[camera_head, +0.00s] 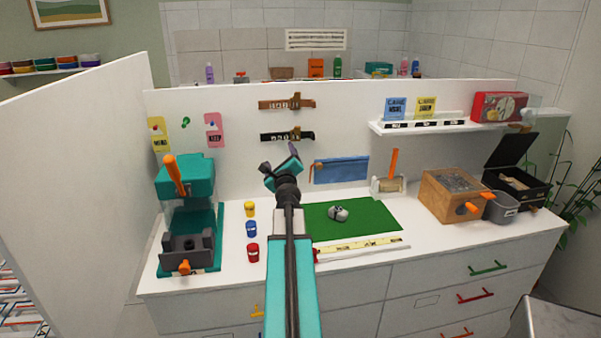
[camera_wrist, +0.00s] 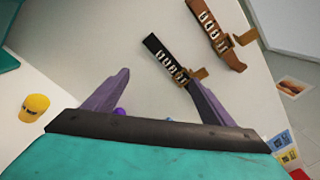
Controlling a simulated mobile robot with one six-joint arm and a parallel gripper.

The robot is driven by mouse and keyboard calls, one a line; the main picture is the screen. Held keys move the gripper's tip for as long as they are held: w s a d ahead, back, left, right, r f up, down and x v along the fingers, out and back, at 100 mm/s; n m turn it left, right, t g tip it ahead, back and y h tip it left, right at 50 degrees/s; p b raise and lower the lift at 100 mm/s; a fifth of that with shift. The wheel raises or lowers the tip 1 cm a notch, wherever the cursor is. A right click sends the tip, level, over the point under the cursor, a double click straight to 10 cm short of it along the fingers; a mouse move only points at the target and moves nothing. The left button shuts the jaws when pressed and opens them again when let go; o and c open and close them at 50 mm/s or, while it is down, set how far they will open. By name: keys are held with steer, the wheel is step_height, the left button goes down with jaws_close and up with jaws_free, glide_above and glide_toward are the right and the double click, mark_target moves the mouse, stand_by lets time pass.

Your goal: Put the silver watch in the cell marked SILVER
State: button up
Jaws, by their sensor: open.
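My gripper (camera_head: 292,152) is raised above the counter, in front of the white back panel. In the wrist view its two purple fingers (camera_wrist: 160,80) stand wide apart with nothing between them. A small grey lump (camera_head: 338,213) lies on the green mat (camera_head: 372,222), right of my arm and lower than my gripper. It may be the silver watch, but it is too small to be sure. A wooden box (camera_head: 437,200) with a clear-looking top stands right of the mat. No label reading SILVER can be made out, so I cannot tell which cell it marks.
A teal machine (camera_head: 187,225) stands at left. A grey cup (camera_head: 501,209) and an open black box (camera_head: 524,188) are at right.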

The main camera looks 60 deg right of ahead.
steer(key=w+a+f+n+t+y, duration=0.1)
steer(key=w+a+f+n+y, duration=0.35)
steer(key=n, duration=0.45)
steer(key=s+a+f+n+g+y, duration=0.1)
steer(key=s+f+n+g+y, duration=0.2)
steer(key=s+f+g+y, duration=0.1)
steer(key=s+a+r+g+y, duration=0.1)
steer(key=s+a+g+y, duration=0.1)
steer(key=s+g, duration=0.9)
steer(key=s+b, duration=0.1)
steer(key=s, duration=0.9)
steer(key=shift+s+a+y, duration=0.3)
steer(key=shift+y, duration=0.05)
steer(key=shift+r, duration=0.1)
